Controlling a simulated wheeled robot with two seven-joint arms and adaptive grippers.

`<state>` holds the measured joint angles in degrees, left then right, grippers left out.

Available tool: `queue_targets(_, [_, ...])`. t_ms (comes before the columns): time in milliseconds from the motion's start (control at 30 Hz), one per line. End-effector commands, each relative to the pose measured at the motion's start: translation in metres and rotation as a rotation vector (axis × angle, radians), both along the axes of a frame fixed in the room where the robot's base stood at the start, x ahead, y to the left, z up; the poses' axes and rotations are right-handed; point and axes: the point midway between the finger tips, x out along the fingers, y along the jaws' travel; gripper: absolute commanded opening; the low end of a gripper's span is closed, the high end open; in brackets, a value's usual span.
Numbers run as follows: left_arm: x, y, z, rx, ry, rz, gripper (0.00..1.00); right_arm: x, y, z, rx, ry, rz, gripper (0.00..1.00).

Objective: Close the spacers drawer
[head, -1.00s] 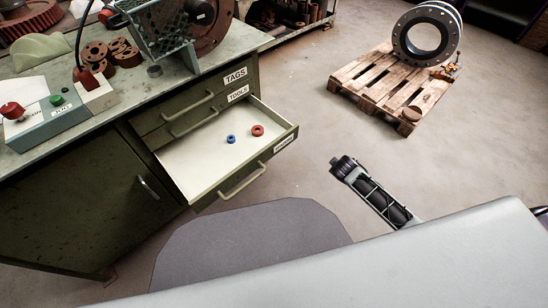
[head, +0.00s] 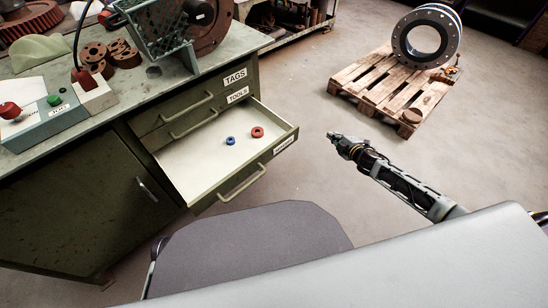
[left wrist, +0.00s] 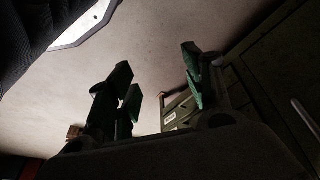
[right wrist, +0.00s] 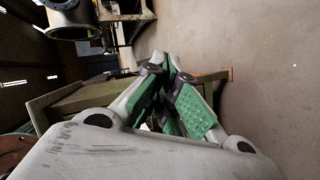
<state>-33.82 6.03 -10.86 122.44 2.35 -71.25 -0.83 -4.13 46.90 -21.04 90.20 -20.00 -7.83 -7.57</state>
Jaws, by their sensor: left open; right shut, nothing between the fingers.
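The spacers drawer (head: 272,161) is the lowest labelled drawer of the green cabinet and stands pulled out, showing its pale inside. A blue ring (head: 230,141) and a red ring (head: 257,132) lie in it. Its bar handle (head: 243,184) is on the front. My right gripper (head: 333,136) is shut and empty, to the right of the drawer front and apart from it. Its closed green-padded fingers (right wrist: 172,82) show in the right wrist view. My left gripper (left wrist: 158,92) is open and empty in the left wrist view, with the cabinet beyond it; the head view does not show it.
The tools drawer (head: 190,120) and tags drawer (head: 186,100) above are shut. The bench top (head: 110,102) carries a button box (head: 45,120), flanges and a green crate (head: 160,45). A pallet (head: 375,88) with a lined pipe (head: 427,38) stands at back right. Floor right of the drawer is clear.

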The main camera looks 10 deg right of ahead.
Motion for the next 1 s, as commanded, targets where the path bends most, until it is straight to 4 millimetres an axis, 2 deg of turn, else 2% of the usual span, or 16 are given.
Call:
queue_targets(267, [0.003,-0.001,0.016,-0.005,-0.009,-0.001,0.51,-0.01,0.039,0.006,-0.018,-0.08,0.247,0.0])
queue_targets(467, [0.004,-0.002,0.025,-0.008,-0.011,-0.003,0.51,-0.025,0.07,0.012,-0.016,-0.14,0.426,0.0])
queue_targets(767, [0.003,-0.002,0.034,-0.008,-0.006,-0.005,0.51,-0.058,0.111,0.024,-0.006,-0.235,0.694,0.0])
queue_targets(1000, [0.0,-0.002,0.037,-0.007,0.009,-0.006,0.51,-0.093,0.14,0.037,0.016,-0.32,0.907,0.0])
